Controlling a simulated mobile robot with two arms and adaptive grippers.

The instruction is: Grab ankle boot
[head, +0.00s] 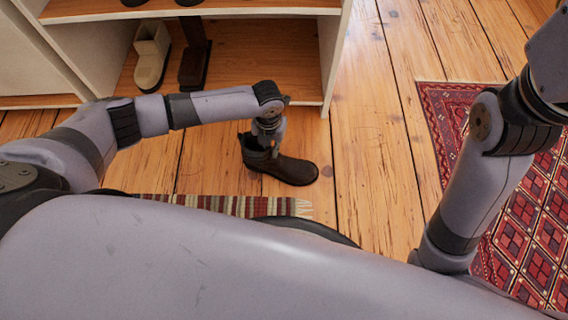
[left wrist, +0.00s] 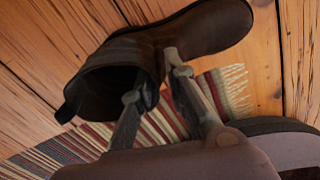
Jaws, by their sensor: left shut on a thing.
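A dark brown ankle boot (head: 289,169) is upright in the head view, just in front of the shelf, with its toe to the right. My left gripper (head: 262,146) is at the boot's shaft and is shut on it. In the left wrist view the boot (left wrist: 205,30) lies between and beyond the fingers (left wrist: 152,75), its opening facing the lower left. I cannot tell whether the sole touches the floor. My right arm comes in from the right of the head view, but its gripper is out of the picture.
A white shelf unit (head: 332,55) holds a cream boot (head: 151,60) and a dark brown boot (head: 194,62). A striped fringed rug (head: 230,206) lies close to my base. A red patterned rug (head: 440,105) is at the right. Wooden floor (head: 375,160) between them is clear.

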